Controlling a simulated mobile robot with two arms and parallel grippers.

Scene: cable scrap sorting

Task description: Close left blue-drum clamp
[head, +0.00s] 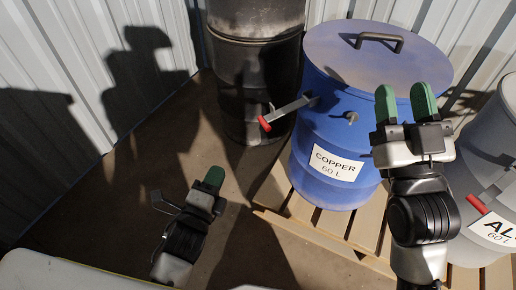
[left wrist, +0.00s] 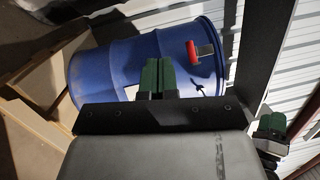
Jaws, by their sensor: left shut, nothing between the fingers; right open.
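The blue drum (head: 325,135), labelled COPPER 60 L, stands on a pallet with its blue lid (head: 375,62) on. Its left clamp lever (head: 290,110), a grey bar with a red tip, sticks out from the drum's left side, swung away from the wall. In the left wrist view the red-tipped lever (left wrist: 193,50) shows beyond the fingertips. My left gripper (head: 211,177) is shut and empty, left of the drum and apart from the lever. My right gripper (head: 405,98) is open and empty in front of the drum's right side, hiding part of it.
A dark drum (head: 253,70) stands behind the lever. A grey drum (head: 480,165) with a red-tipped lever stands at the right. The wooden pallet (head: 325,225) lies under the blue drum. Corrugated walls close the back and left. Floor at the left is clear.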

